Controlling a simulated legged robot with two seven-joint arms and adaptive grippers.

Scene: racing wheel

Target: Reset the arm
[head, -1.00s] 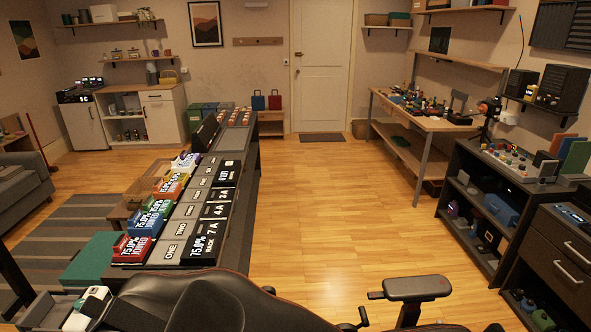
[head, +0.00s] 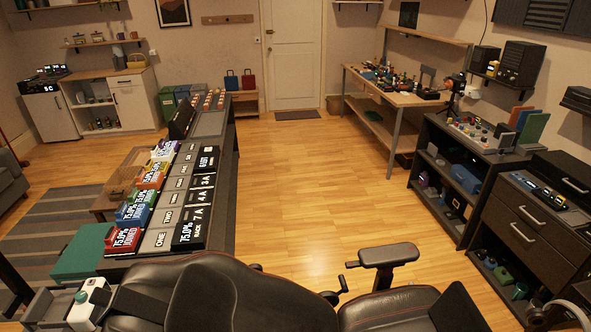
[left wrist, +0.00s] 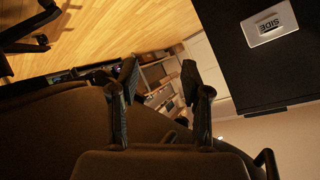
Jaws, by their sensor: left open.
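My left gripper (left wrist: 160,76) shows in the left wrist view with its two dark fingers spread apart. Nothing sits between the fingertips, and the gripper is open and empty. A large dark rounded surface lies below and behind the fingers in that view. I cannot make out either gripper in the head view. My right gripper is not seen in any view. No steering wheel can be made out.
A black chair (head: 215,292) with an armrest (head: 388,255) fills the bottom of the head view. A long counter with labelled blocks (head: 190,225) runs along the left. A workbench (head: 405,95) and dark drawers (head: 525,225) stand right. Wooden floor (head: 305,180) between is clear.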

